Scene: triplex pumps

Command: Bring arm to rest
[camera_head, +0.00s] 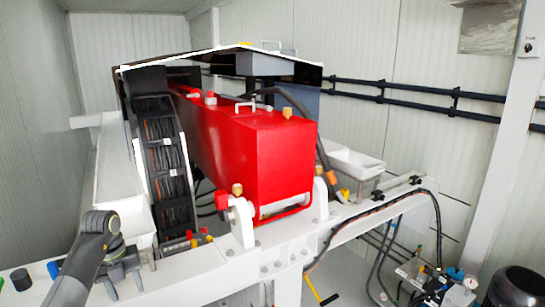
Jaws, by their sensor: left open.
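My left arm (82,265) reaches in from the lower left corner, grey with a rounded joint near its far end. My left gripper (122,270) is dark grey and open, with nothing seen in it. It appears over or beside the white beam at the lower left; I cannot tell whether it touches the beam. My right arm and gripper do not show.
A big red pump block (255,155) stands mid-scene on a white frame (210,270). A black cable chain (165,160) runs left of it. Hoses and gauges (440,280) are at the lower right. A white post (505,150) stands at the right.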

